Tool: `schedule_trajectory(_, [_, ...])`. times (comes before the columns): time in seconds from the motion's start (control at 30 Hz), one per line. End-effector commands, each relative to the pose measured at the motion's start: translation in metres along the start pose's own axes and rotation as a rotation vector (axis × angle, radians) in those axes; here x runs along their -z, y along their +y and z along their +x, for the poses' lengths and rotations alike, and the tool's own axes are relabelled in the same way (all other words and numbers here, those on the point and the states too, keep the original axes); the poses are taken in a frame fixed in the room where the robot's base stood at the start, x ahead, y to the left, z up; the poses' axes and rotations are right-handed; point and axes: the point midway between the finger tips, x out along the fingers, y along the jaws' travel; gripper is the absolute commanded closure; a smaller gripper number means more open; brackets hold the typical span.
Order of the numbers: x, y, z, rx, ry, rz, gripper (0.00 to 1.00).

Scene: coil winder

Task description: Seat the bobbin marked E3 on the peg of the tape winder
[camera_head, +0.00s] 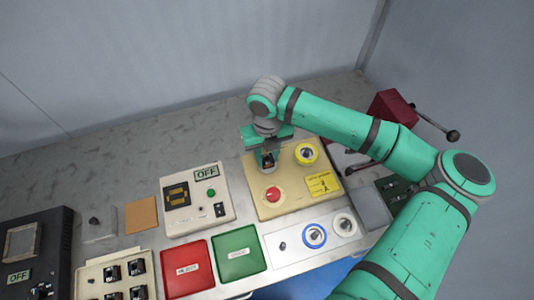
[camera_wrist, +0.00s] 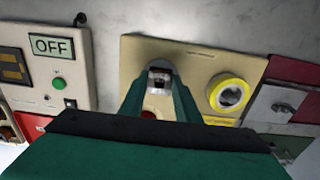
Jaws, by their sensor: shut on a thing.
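My gripper (camera_wrist: 158,84) is shut on a small dark and whitish thing (camera_wrist: 160,76), perhaps a bobbin; its marking is too small to read. In the head view my gripper (camera_head: 267,164) points down over the upper left of a cream machine panel (camera_head: 281,206). This panel has a red knob (camera_head: 272,194), a yellow ring (camera_head: 306,153) around a grey centre and a yellow label (camera_head: 323,184). I cannot tell whether it is the tape winder. No peg shows clearly; the fingers and the held thing cover the panel below them. I cannot tell whether the held thing touches the panel.
Left of the panel is a white box with an OFF display (camera_head: 206,173). In front are a red tray (camera_head: 187,268), a green tray (camera_head: 238,252) and a white plate with a blue ring (camera_head: 315,236). A holder with several dark pieces (camera_head: 112,273) stands lower left. A red lever device (camera_head: 390,107) is at right.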

Motion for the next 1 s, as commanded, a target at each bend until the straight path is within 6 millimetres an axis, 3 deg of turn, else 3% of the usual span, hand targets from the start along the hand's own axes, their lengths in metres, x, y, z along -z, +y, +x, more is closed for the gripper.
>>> schedule_trajectory(0.03, [0.000, 0.000, 0.000, 0.000, 0.000, 0.000, 0.64])
schedule_trajectory(0.1, [0.000, 0.000, 0.000, 0.000, 0.000, 0.000, 0.49])
schedule_trajectory(0.47, [0.000, 0.000, -0.004, 0.000, -0.001, 0.001, 0.49])
schedule_trajectory(0.57, [0.000, 0.000, -0.013, 0.000, -0.001, 0.001, 0.49])
schedule_trajectory(1.0, [0.000, 0.000, -0.090, 0.001, -0.001, -0.001, 0.49])
